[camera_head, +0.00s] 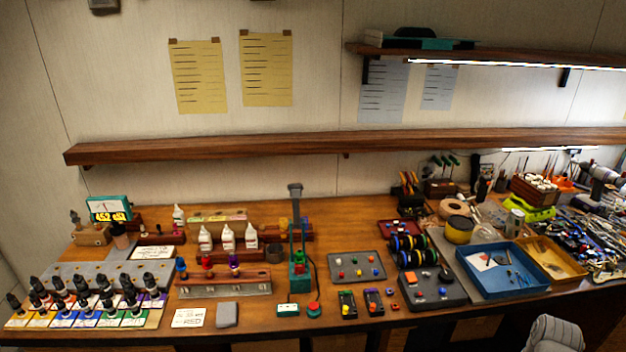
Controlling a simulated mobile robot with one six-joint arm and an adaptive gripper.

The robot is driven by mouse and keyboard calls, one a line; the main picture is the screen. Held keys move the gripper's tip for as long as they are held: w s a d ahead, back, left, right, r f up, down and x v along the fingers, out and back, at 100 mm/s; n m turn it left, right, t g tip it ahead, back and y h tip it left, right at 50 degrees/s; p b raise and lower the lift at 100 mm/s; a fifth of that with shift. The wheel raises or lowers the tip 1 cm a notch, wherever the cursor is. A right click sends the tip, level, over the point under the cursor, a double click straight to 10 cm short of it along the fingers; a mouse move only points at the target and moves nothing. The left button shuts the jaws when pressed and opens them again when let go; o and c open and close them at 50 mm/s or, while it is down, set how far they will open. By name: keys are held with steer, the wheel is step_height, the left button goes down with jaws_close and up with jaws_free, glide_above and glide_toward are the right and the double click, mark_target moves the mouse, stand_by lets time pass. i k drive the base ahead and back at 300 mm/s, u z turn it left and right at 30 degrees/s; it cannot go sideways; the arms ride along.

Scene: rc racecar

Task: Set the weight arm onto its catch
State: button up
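A tall, narrow stand (299,272) with a green base stands near the middle of the workbench. A dark upright rises from it to a grey head (295,188) at the top. This may be the device with the weight arm, but the arm and its catch are too small to tell apart or to show their position. A dark cable runs down the stand's right side to a small green and red piece (314,309) at its front. My gripper is not in view.
The wooden bench (345,310) has bottle racks at left and a grey tray (356,266) right of the stand. A blue tray (517,285) and cluttered tools fill the right. A long wooden shelf (330,142) runs above the bench. A grey chair back (555,333) shows at front right.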

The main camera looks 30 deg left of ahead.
mark_target(295, 190)
steer(key=u, duration=0.05)
steer(key=i, duration=0.55)
steer(key=u, duration=0.65)
steer(key=i, duration=0.6)
steer(key=u, duration=0.6)
